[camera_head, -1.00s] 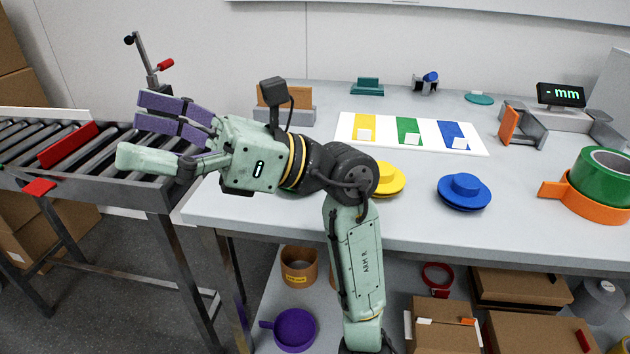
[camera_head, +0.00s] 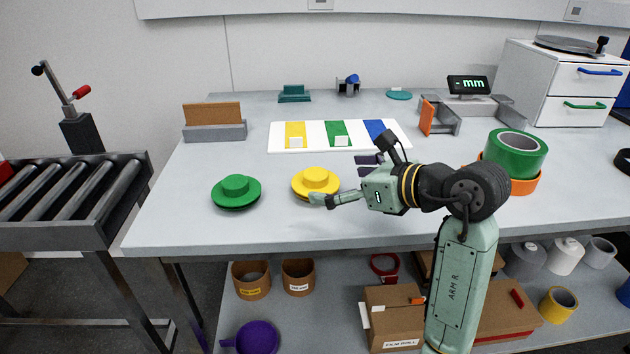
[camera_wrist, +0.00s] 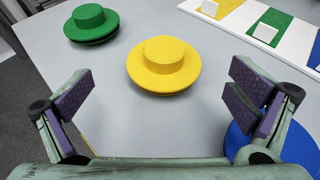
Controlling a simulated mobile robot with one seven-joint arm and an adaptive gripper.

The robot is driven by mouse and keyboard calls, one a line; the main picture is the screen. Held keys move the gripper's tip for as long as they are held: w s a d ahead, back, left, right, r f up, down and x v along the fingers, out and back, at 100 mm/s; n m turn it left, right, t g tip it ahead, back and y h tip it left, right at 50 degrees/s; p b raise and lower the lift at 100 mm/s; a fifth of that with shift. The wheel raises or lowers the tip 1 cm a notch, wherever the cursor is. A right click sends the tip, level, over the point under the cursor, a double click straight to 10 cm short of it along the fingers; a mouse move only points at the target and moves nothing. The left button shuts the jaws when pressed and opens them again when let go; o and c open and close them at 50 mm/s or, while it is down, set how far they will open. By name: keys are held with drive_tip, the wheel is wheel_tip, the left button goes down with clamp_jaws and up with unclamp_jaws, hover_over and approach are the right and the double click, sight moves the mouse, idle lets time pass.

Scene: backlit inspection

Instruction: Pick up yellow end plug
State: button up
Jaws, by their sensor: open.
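The yellow end plug (camera_head: 316,182) is a flat round disc with a raised round hub, lying on the grey table near its front. It also shows in the wrist view (camera_wrist: 164,63), ahead of and between my fingers. My gripper (camera_head: 345,180) is open and empty, just right of the yellow plug in the head view. In the wrist view its two purple-padded fingers (camera_wrist: 162,100) stand wide apart, with bare table between them. A lower finger overlaps the plug's right edge in the head view; I cannot tell whether they touch.
A green end plug (camera_head: 236,190) lies left of the yellow one. A blue plug (camera_wrist: 240,145) is partly hidden behind my right finger. A white board with coloured strips (camera_head: 365,141) lies behind. A tape stack (camera_head: 516,155) stands at right. The table's left front is clear.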

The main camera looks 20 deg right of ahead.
sight(317, 173)
drive_tip(key=x, duration=0.2)
drive_tip(key=p+x, duration=0.1)
drive_tip(key=x, duration=0.1)
drive_tip(key=r+p+x, duration=0.1)
drive_tip(key=shift+w+a+f, duration=0.1)
drive_tip(key=shift+w+f, duration=0.1)
drive_tip(key=shift+w, duration=0.4)
drive_tip(key=shift+w+f, duration=0.15)
drive_tip(key=shift+w, duration=0.15)
drive_tip(key=c, duration=1.5)
